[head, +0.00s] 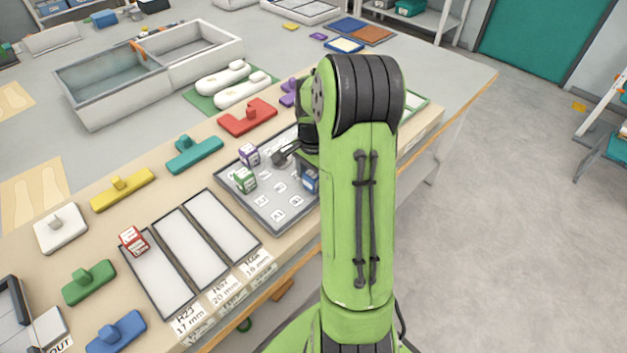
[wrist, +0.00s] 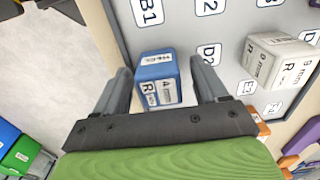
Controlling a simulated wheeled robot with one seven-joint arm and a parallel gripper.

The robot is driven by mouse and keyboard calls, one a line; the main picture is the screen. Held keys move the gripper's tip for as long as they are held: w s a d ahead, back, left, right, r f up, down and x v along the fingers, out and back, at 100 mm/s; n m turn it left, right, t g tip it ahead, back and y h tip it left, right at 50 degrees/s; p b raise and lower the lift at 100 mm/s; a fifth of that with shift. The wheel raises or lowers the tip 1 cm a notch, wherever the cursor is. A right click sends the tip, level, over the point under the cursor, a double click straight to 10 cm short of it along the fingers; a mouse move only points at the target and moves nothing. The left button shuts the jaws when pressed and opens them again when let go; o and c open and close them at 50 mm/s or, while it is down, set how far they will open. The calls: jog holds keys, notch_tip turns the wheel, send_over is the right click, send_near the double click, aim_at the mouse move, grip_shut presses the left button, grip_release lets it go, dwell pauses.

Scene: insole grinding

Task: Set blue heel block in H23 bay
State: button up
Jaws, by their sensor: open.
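The blue heel block (wrist: 157,78), with white labels, sits on the grey lettered tray in the wrist view. In the head view the blue block (head: 310,181) is partly hidden by my arm. My gripper (wrist: 161,72) is open, with one finger on each side of the block and a gap visible at the right finger. In the head view the gripper is mostly hidden behind my arm. The H23 bay (head: 160,277) is the leftmost of three pale bays, labelled H23 17 mm. A red block (head: 132,240) stands at its far left end.
The lettered tray (head: 272,216) also holds a purple block (head: 249,154) and a green block (head: 245,180). A white block (wrist: 280,60) stands right of the blue one in the wrist view. Coloured handled pieces line the table. The other two bays (head: 222,228) look empty.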

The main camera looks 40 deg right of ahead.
jog(key=c, duration=1.2)
notch_tip(320, 180, up, 10)
jog(key=p, duration=0.2)
jog(key=shift+p, duration=0.35)
